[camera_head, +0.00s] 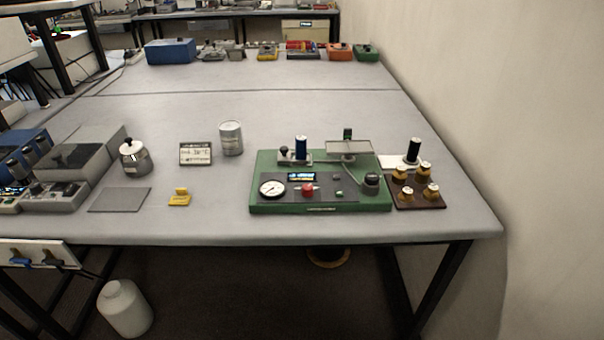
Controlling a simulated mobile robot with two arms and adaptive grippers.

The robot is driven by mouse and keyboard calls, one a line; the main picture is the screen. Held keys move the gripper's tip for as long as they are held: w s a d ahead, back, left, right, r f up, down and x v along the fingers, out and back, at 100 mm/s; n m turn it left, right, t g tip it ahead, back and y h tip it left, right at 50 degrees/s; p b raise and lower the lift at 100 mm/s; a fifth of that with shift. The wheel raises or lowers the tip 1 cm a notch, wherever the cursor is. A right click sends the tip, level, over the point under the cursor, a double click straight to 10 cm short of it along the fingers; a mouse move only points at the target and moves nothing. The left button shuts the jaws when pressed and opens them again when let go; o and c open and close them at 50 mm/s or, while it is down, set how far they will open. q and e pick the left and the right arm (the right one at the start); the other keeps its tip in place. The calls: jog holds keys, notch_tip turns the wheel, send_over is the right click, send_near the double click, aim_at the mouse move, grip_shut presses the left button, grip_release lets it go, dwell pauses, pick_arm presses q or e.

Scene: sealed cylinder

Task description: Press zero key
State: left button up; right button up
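A green instrument (320,207) sits on the grey table near its front right. Its dark sloped panel holds a round white dial gauge (272,189), a small lit display (302,177), a red knob (308,189) and a small green key (339,193). Any lettering on the key is too small to read, so I cannot tell whether it is the zero key. A dark blue cylinder (301,148) stands on a small holder at the back left of the instrument, and a flat metal plate (350,148) is at its back right. Neither gripper is in view.
A brown block with brass weights (431,191) and a black cylinder (414,151) stand right of the instrument. Left are a yellow stand (180,198), sign (196,154), can (231,138) and metal pot (134,157). A wall borders the right side.

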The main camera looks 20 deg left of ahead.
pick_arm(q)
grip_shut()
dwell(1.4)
